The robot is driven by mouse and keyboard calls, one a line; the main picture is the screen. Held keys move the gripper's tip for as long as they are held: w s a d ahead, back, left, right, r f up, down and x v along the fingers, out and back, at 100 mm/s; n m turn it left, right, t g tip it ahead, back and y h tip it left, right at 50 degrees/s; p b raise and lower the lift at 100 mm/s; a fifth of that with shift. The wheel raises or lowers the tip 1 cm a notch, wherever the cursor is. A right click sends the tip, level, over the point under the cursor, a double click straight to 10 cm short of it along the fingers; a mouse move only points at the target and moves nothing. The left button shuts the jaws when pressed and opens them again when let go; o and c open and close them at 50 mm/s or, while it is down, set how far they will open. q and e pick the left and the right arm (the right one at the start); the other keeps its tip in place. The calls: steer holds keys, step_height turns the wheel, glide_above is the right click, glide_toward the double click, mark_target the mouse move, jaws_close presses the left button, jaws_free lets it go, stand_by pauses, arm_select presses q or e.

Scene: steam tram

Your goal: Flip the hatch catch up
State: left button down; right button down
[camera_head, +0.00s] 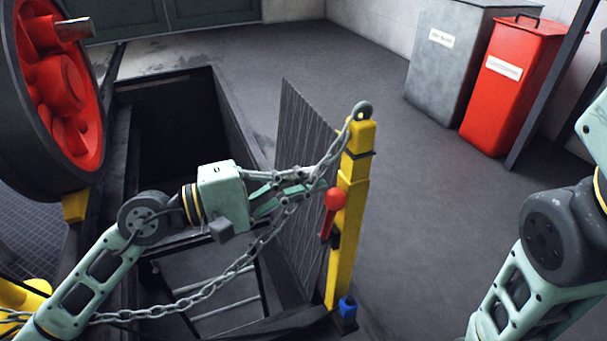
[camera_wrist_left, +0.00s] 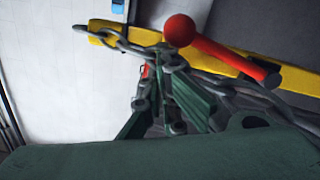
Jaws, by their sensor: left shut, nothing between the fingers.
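A red lever with a ball knob (camera_head: 335,199), the only catch-like part I see, is mounted on a yellow post (camera_head: 344,255) beside the open hatch. Its knob lies toward the post's top, above its dark pivot. The knob (camera_wrist_left: 180,30) and rod also show large in the left wrist view. My left gripper (camera_head: 308,188) is shut and empty just left of the knob. In the left wrist view its green fingers (camera_wrist_left: 172,98) are below the knob, with chain links around them; contact is unclear. My right gripper is out of view; only its arm shows.
A chain (camera_head: 215,285) runs from the post's top ring across the pit, overlapping my left gripper. A ribbed plate (camera_head: 298,170) stands upright at the open pit (camera_head: 180,135). A red wheel (camera_head: 60,85) is at left. Grey (camera_head: 450,70) and red (camera_head: 510,95) bins stand behind; floor between is clear.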

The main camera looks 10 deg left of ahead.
arm_select(q)
step_height(320, 180, up, 10)
stand_by(0.6)
